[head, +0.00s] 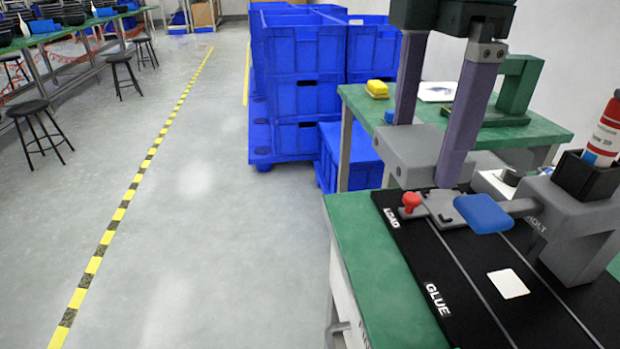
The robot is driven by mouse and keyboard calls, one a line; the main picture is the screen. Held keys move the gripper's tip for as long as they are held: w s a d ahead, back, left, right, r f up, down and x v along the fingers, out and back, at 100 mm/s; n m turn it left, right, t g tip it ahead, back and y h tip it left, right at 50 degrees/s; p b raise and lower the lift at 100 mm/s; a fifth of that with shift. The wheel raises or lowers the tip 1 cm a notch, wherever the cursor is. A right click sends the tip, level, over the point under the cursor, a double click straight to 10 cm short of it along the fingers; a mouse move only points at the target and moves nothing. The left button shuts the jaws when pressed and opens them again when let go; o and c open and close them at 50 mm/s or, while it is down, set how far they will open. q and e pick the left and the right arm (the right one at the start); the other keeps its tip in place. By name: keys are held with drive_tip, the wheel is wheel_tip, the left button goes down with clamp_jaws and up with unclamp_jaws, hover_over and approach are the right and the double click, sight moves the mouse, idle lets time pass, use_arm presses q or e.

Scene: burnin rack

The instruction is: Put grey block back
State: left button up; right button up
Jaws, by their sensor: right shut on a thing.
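The grey block (402,158) is between the two purple fingers of my right gripper (427,152), which comes down from the top. The right gripper is shut on it; the nearer finger covers part of the block's right side. The block is at the far end of a black mat (440,262) on a green-topped bench (370,270). I cannot tell whether its underside touches anything. My left gripper is not in view.
Just in front of the block are a red knob (411,200) and a blue pad (483,213). A grey fixture (590,215) and a dark holder with a red-and-white bottle (605,130) stand at right. Blue crates (303,98) are stacked behind. A white square (508,284) lies on the mat.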

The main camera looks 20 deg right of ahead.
sight(386, 288)
wheel_tip(386, 288, down, 19)
drive_tip(key=b, duration=0.4)
drive_tip(key=shift+f, duration=0.1)
drive_tip(key=o, duration=1.2)
drive_tip(key=shift+c, duration=0.2)
wheel_tip(386, 288, up, 12)
drive_tip(key=p, duration=0.3)
drive_tip(key=shift+r, duration=0.2)
